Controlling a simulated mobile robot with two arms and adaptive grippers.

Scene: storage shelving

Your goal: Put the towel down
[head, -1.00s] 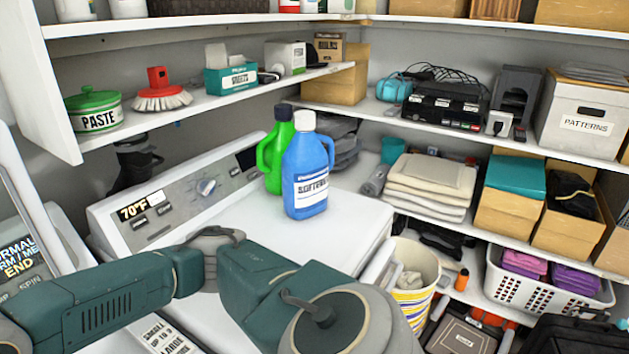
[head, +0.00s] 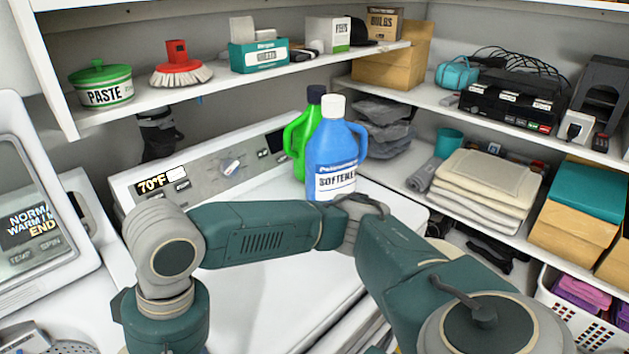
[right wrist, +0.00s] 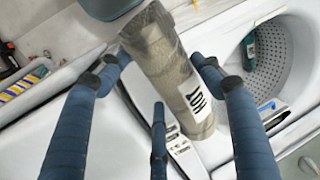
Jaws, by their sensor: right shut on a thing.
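The gripper and the held towel are out of that view. My left gripper is in neither view.
Blue softener bottle (head: 338,160) and green bottle (head: 300,145) stand on the white machine top (head: 255,190). Folded beige towels (head: 485,182) and a grey roll (head: 425,174) lie on the right shelf. An open perforated drum (right wrist: 275,65) holds a teal item.

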